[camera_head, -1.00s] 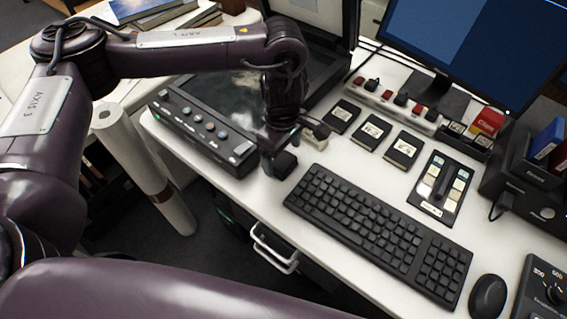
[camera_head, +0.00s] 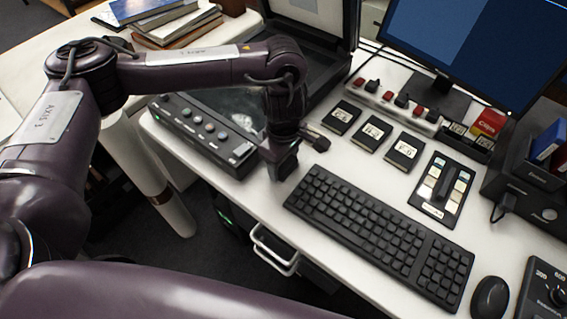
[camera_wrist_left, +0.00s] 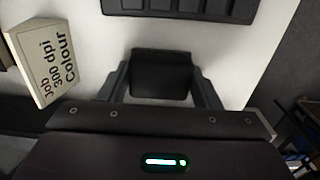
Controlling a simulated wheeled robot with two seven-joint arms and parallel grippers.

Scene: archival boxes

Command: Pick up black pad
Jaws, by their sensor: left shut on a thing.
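The black pad (camera_wrist_left: 160,72) is a small dark block between the two fingers of my left gripper (camera_wrist_left: 162,84) in the left wrist view. The fingers stand against its left and right sides. In the head view my left gripper (camera_head: 281,170) is over the front edge of the white desk, left of the keyboard. The pad is hard to tell apart from the dark fingers there. How far the pad is above the desk is not clear. My right gripper is not in view.
The keyboard (camera_head: 375,236) lies close on the right. A scanner with a button panel (camera_head: 207,132) is on the left. A cream block printed "Job 300 dpi Colour" (camera_wrist_left: 45,60) stands close by. Several labelled black squares, a control panel (camera_head: 443,187) and a monitor (camera_head: 470,45) are behind.

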